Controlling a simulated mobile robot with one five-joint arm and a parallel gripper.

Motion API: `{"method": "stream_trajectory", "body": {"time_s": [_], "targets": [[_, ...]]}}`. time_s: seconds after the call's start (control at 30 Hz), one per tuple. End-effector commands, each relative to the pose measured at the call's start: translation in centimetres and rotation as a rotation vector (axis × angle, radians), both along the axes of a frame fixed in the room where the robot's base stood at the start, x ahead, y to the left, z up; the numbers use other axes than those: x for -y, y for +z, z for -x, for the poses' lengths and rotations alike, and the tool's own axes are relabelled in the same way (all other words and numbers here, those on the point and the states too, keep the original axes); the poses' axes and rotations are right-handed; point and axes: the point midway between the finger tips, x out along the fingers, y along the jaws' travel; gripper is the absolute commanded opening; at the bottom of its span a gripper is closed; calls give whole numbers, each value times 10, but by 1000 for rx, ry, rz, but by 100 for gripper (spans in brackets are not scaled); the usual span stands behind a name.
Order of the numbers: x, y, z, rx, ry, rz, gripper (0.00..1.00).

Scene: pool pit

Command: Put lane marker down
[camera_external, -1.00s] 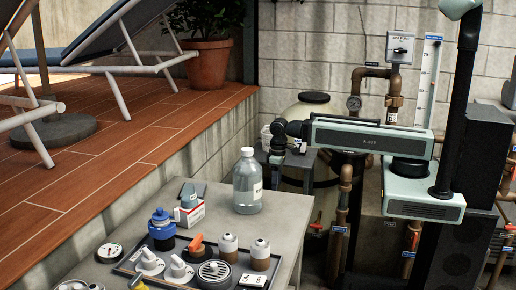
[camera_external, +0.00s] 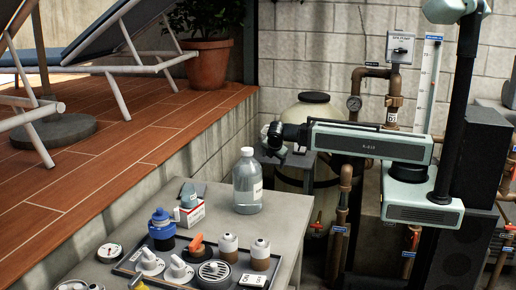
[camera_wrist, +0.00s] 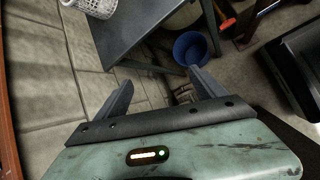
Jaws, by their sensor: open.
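My gripper (camera_wrist: 160,84) is open in the wrist view, its two dark fingers apart, with nothing clearly held between them. Beyond the fingers are the edge of a small grey table (camera_wrist: 140,28) and the floor. In the external view my gripper (camera_external: 275,148) is at the left end of the arm, by the same table (camera_external: 325,160), behind the clear bottle. I cannot make out for certain which thing is the lane marker.
A white openwork basket (camera_wrist: 97,7) stands on the small table's edge. A blue bucket (camera_wrist: 190,47) is on the floor. In front, a workbench (camera_external: 222,200) bears a clear bottle (camera_external: 247,188), a red-and-white box (camera_external: 190,214) and a tray of several fittings.

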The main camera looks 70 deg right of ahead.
Motion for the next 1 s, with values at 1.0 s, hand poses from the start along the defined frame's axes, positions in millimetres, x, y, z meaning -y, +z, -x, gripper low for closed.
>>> {"method": "stream_trajectory", "body": {"time_s": [1.0], "targets": [[297, -24, 68, -472, 94, 661, 80]]}}
